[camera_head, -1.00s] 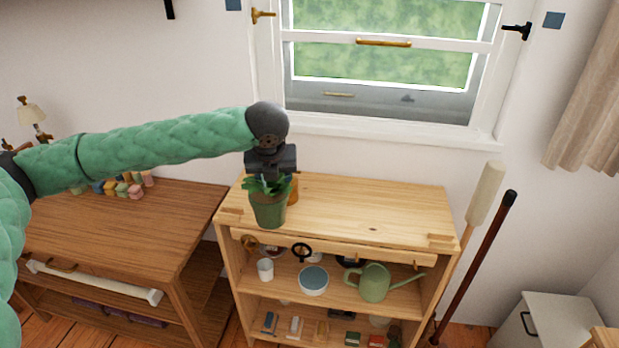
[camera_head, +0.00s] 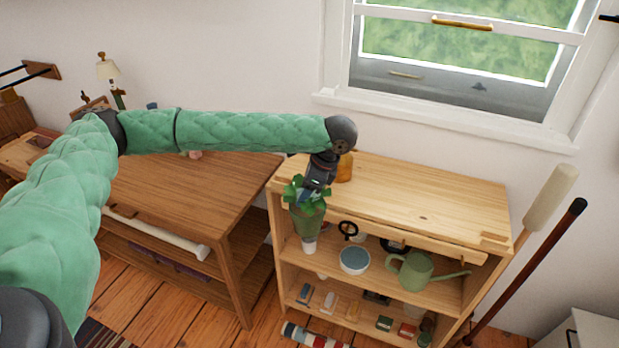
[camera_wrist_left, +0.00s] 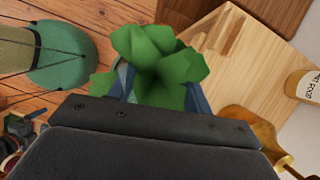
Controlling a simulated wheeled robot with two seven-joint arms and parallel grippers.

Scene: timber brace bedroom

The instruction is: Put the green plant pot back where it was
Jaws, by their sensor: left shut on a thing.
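The green plant pot (camera_head: 308,222) with its leafy plant hangs from my left gripper (camera_head: 313,188) in the head view. It is in front of the left front corner of the light wooden shelf unit (camera_head: 420,200). My left gripper is shut on it. In the left wrist view the plant's leaves (camera_wrist_left: 155,65) show between the fingers, and the pot itself is mostly hidden. The bare floor and the shelf top's edge show beyond it. My right gripper is not in view.
A watering can (camera_head: 415,272) and a bowl (camera_head: 355,260) sit on the shelf below. A darker wooden table (camera_head: 190,190) stands to the left.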

